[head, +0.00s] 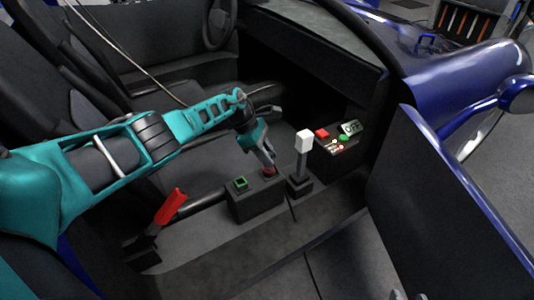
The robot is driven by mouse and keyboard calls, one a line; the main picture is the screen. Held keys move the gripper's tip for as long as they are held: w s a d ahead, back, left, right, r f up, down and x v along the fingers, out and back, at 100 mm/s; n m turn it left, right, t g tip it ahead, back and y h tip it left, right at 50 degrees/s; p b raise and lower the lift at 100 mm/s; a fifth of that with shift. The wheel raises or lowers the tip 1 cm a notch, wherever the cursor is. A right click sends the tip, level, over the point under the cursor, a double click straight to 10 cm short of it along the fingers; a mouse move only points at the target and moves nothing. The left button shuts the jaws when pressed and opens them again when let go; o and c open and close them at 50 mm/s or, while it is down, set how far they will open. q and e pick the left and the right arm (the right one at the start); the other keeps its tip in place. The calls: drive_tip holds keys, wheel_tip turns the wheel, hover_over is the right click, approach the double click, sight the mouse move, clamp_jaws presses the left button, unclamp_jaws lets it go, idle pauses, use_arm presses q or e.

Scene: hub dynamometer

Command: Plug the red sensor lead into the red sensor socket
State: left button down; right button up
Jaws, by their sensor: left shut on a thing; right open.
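My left gripper (268,166) is shut at the top of a dark box (257,203) between the seats. It is on a small red piece, which I take to be the red sensor lead (269,172). The fingers hide most of the lead and the spot under it. I cannot tell whether the lead is in a socket or just above it. A green-rimmed square socket (240,183) shows on the same box, left of the gripper. Two small dark tips at the bottom edge look like my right gripper (410,296), apart and empty.
A lever with a white knob (304,141) stands just right of the box. Behind it is a panel (339,142) with red and green buttons and a display reading OFF. A red-handled lever (171,206) stands left. The open blue car door (440,200) borders the right.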

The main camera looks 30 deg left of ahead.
use_arm(q)
drive_tip(key=shift+f, duration=0.4)
drive_tip(key=c, duration=0.8)
unclamp_jaws()
drive_tip(key=shift+c, duration=0.2)
